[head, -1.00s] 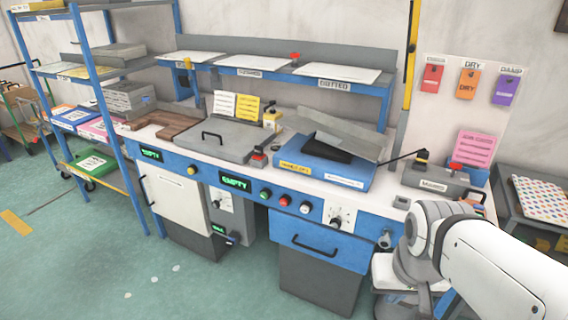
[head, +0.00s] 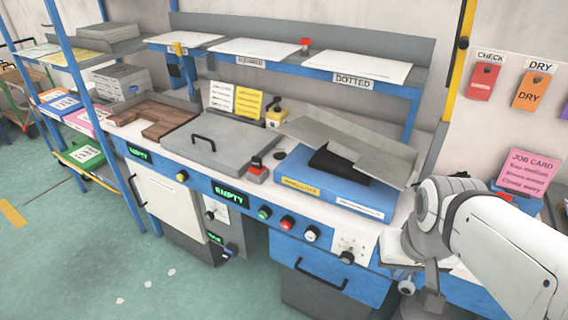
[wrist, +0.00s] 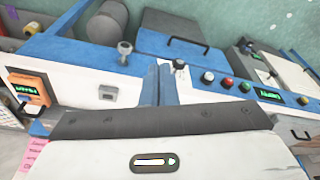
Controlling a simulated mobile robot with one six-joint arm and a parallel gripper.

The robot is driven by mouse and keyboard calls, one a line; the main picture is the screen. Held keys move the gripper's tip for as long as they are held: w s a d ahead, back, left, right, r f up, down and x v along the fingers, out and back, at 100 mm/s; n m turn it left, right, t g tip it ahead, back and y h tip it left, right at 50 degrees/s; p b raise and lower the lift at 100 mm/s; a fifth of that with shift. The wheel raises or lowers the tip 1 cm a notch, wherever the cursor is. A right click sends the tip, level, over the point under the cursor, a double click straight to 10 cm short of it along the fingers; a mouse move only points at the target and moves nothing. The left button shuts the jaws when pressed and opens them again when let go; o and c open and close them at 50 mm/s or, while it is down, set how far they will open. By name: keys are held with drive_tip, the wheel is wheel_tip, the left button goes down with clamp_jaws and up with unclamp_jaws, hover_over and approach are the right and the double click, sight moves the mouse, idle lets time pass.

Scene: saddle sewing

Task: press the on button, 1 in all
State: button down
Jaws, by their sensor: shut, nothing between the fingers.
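The green button (head: 264,213) is on the blue front panel of the bench, just right of a green-lit EMPTY display (head: 230,195). I take it for the on button; no label on it is readable. A red button (head: 287,223) and a white button (head: 312,234) follow to its right. In the wrist view the green button (wrist: 245,87) is right of centre, small, beside the lit display. My gripper (wrist: 159,85) is shut and empty, apart from the buttons. In the head view my arm is at the right, and the fingertips are not clear there.
A dial (head: 347,257) sits right of the buttons. A blue drawer (head: 325,270) with a black handle is below. A blue press (head: 335,185) and a grey lidded box (head: 215,145) stand on the worktop. Open floor (head: 100,250) lies in front at left.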

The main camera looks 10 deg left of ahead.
drive_tip(key=w+a+f+t+y+b, duration=0.1)
drive_tip(key=w+a+f+t+b, duration=0.1)
drive_tip(key=w+a+f+b, duration=0.5)
drive_tip(key=m+t+y+b, duration=0.1)
drive_tip(key=t+y+b, duration=0.3)
drive_tip(key=t+b, duration=0.45)
approach(263, 214)
drive_tip(key=s+r+g+b, duration=0.1)
drive_tip(key=s+g+b, duration=0.1)
drive_tip(key=s+a+f+m+t+y+b, duration=0.1)
drive_tip(key=a+f+t+b, duration=0.2)
drive_tip(key=a, duration=0.4)
wheel_tip(263, 214, down, 2)
drive_tip(key=shift+s+a+f+m+t+y+b, duration=0.2)
drive_tip(key=shift+a+m+t+y+b, duration=0.1)
drive_tip(key=shift+a+t, duration=0.15)
drive_tip(key=shift+w+d, duration=0.1)
drive_tip(key=shift+w, duration=0.1)
drive_tip(key=w+d, duration=0.3)
drive_tip(key=w, duration=0.5)
